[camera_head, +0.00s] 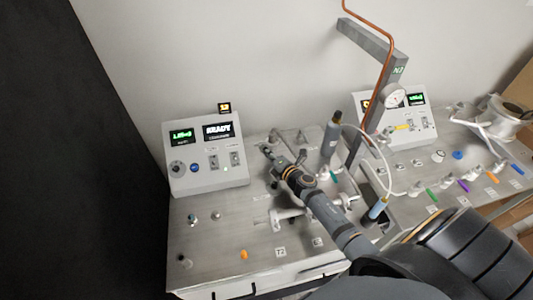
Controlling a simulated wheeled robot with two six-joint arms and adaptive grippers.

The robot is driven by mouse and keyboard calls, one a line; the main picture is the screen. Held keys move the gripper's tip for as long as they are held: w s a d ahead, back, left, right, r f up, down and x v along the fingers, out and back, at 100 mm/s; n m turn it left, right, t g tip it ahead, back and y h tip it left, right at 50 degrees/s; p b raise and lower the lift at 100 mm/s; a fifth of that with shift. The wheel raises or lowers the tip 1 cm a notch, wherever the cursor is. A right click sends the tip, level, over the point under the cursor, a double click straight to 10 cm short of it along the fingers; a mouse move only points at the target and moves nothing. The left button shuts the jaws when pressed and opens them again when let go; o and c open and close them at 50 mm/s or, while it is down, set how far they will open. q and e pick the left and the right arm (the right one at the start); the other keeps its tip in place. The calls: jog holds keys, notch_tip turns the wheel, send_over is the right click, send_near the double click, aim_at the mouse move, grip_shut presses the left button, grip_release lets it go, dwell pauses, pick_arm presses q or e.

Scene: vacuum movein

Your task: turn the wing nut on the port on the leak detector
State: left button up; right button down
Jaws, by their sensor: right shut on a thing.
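The leak detector is a metal-topped bench (220,255) with a sloped grey console (203,160); its screens are lit, one seeming to read READY. My right arm comes in from the lower right, and its gripper (270,153) reaches low over the back of the bench, right of the console. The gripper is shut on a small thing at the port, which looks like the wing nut. The fingers and wrist hide most of the nut and port, so its angle cannot be told. My left gripper is not in view.
An upright grey cylinder (330,140) stands close to my right gripper. Metal fittings (285,215) lie beside my forearm.

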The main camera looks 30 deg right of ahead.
jog(key=c, duration=1.2)
grip_release()
jog(key=shift+r, duration=0.1)
jog(key=s, duration=0.5)
jog(key=s+r, duration=0.1)
jog(key=s, duration=0.1)
jog(key=shift+s+d, duration=0.15)
jog(key=shift+d, duration=0.25)
